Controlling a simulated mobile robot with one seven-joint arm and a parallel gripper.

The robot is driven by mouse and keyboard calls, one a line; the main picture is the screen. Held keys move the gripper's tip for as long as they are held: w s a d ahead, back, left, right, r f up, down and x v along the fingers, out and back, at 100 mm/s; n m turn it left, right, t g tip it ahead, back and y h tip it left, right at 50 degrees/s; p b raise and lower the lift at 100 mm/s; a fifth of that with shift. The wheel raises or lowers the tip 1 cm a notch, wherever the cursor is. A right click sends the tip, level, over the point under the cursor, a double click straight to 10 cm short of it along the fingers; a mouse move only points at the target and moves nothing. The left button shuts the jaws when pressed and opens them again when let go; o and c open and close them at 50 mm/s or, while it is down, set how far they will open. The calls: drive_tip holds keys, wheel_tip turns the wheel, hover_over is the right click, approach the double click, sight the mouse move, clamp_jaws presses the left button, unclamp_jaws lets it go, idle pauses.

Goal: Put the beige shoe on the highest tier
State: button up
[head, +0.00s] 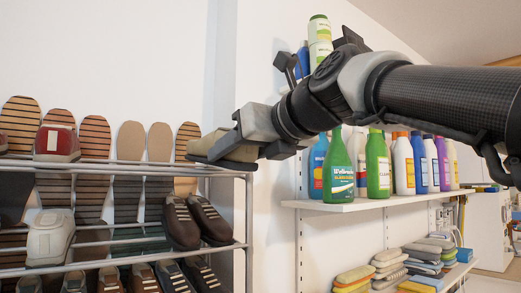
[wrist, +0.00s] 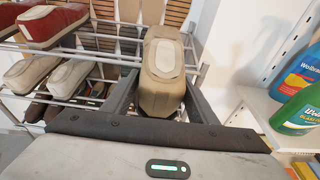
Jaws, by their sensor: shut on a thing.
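The beige shoe (head: 222,147) is in my gripper (head: 240,142), over the right end of the shoe rack's top tier (head: 165,169). In the wrist view the beige shoe (wrist: 164,62) lies between the two dark fingers of my gripper (wrist: 158,92), toe pointing away from me. It looks roughly level. I cannot tell whether its sole touches the top rails. A red shoe (head: 57,143) sits on the same tier at the left, and it also shows in the wrist view (wrist: 55,24).
A grey-white shoe (head: 50,238) and dark brown shoes (head: 195,221) stand on the tier below. Flat soles (head: 93,150) stand upright behind the rack. A wall shelf (head: 345,204) with several bottles is close on the right. The top tier between the red and beige shoes looks clear.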

drive_tip(key=w+a+r+p, duration=0.1)
drive_tip(key=w+a+p, duration=0.1)
drive_tip(key=w+a, duration=0.1)
drive_tip(key=w+a+p, duration=0.1)
drive_tip(key=w+a, duration=0.2)
drive_tip(key=w, duration=0.2)
drive_tip(key=w+a+r+p, duration=0.1)
drive_tip(key=w+a+p, duration=0.1)
drive_tip(key=w+a, duration=0.1)
drive_tip(key=shift+w+a+r+p, duration=0.15)
drive_tip(key=shift+w+r+p, duration=0.05)
drive_tip(key=shift+w, duration=0.2)
drive_tip(key=shift+w+a+r+p, duration=0.15)
drive_tip(key=shift+w, duration=0.25)
drive_tip(key=shift+w+a+f+b, duration=0.1)
drive_tip(key=shift+f+b, duration=0.65)
drive_tip(key=shift+f, duration=0.5)
drive_tip(key=o, duration=1.7)
drive_tip(key=shift+f, duration=0.1)
drive_tip(key=shift+o, duration=0.2)
drive_tip(key=shift+s+d+f+b, duration=0.2)
drive_tip(key=shift+s+d+b, duration=0.55)
drive_tip(key=shift+s+d, duration=0.9)
drive_tip(key=shift+s+d+f+b, duration=0.15)
drive_tip(key=shift+s+d+b, duration=0.85)
drive_tip(key=shift+s, duration=1.1)
drive_tip(key=shift+s+d+f+b, duration=0.2)
drive_tip(key=shift+s+d+b, duration=0.3)
drive_tip(key=shift+s+d, duration=1.25)
drive_tip(key=shift+a, duration=0.15)
